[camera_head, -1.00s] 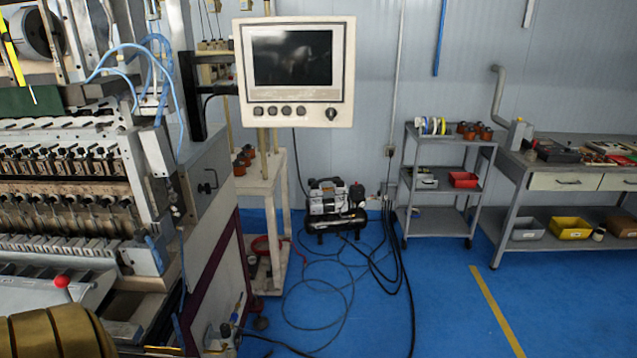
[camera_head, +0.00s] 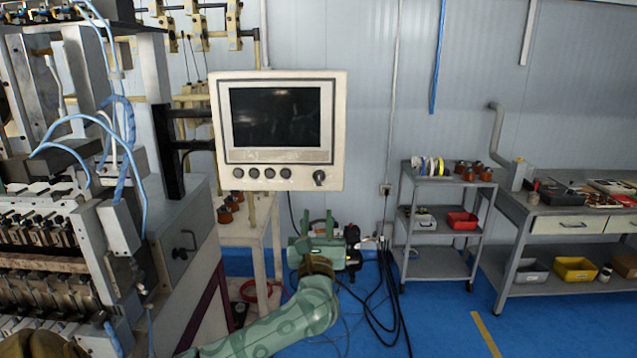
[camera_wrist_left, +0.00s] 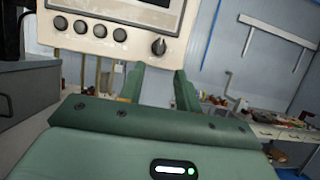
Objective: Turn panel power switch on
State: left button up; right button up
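The control panel (camera_head: 278,130) is a cream box with a dark screen, a row of several round buttons, and a black rotary power switch (camera_head: 319,178) at its lower right. The switch also shows in the left wrist view (camera_wrist_left: 159,46), just above and between the finger tips. My left gripper (camera_head: 318,222) is green, below the panel's lower right corner, with its fingers pointing up. Its two fingers (camera_wrist_left: 158,78) are spread apart with nothing between them, and they appear apart from the switch. My right gripper is not in view.
The winding machine (camera_head: 60,230) fills the left side. A small cream table (camera_head: 255,232) stands under the panel. A grey shelf cart (camera_head: 440,183) and a workbench (camera_head: 560,212) stand at the right. Blue floor between them has loose cables.

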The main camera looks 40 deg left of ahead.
aim_at(319, 181)
pick_arm(q)
jog(key=x, duration=1.1)
jog(key=shift+w+a, duration=0.25)
jog(key=shift+w, duration=0.05)
grip_shut()
